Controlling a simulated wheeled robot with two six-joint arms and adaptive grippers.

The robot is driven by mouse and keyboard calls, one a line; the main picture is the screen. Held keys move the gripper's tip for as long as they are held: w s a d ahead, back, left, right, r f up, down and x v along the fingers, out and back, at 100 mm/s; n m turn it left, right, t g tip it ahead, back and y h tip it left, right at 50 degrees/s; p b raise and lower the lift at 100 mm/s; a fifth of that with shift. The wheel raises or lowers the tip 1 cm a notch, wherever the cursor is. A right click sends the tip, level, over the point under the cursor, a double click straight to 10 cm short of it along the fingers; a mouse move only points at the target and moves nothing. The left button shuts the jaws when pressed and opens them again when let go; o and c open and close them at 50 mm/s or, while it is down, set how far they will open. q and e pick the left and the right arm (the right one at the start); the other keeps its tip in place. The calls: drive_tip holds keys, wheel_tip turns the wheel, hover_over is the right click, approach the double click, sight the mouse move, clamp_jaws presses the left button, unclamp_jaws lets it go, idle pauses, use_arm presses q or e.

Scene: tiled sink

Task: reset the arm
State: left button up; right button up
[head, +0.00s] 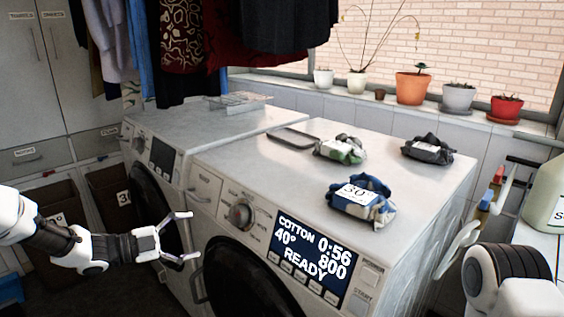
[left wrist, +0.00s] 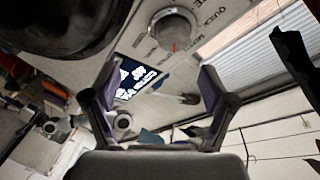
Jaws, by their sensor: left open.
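My left gripper (head: 186,239) is open and empty in the head view, in front of the two washing machines, with its fingers spread near the left edge of the right machine's front. In the left wrist view its two fingers (left wrist: 153,100) stand apart with nothing between them. The washer's dial (left wrist: 175,28) and lit display (left wrist: 138,78) show beyond the fingers there. My right arm shows at the lower right of the head view, but its gripper is out of view.
The right washing machine (head: 240,157) carries a blue bundle (head: 377,212), a green-white bundle (head: 341,149), a dark bundle (head: 428,149) and a dark tray (head: 293,137). The left washer (head: 185,118) carries a wire rack (head: 238,101). Clothes hang above. A jug (head: 548,200) stands at right.

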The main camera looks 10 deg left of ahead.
use_arm(q)
drive_tip(key=s+d+f+n+g+y+p, duration=0.1)
drive_tip(key=s+d+f+n+g+p, duration=0.1)
drive_tip(key=s+d+f, duration=0.35)
drive_tip(key=s+d+f+n+g+y+p, duration=0.1)
drive_tip(key=s+d+f+n+p, duration=0.15)
drive_tip(key=d+f, duration=0.5)
drive_tip(key=s+f+n+g+y+p, duration=0.2)
drive_tip(key=s+f+n+g+y, duration=0.15)
drive_tip(key=s+f+n, duration=0.55)
drive_tip(key=s+a+f+n+g+y, duration=0.2)
drive_tip(key=s+a+n+y, duration=0.1)
drive_tip(key=s, duration=0.7)
drive_tip(key=s+a+f+n+g+y, duration=0.1)
drive_tip(key=s+a+n+y, duration=0.3)
drive_tip(key=s, duration=0.6)
drive_tip(key=shift+s+a+f+n+g, duration=0.35)
drive_tip(key=shift+a+f+n, duration=0.1)
drive_tip(key=shift+a, duration=0.25)
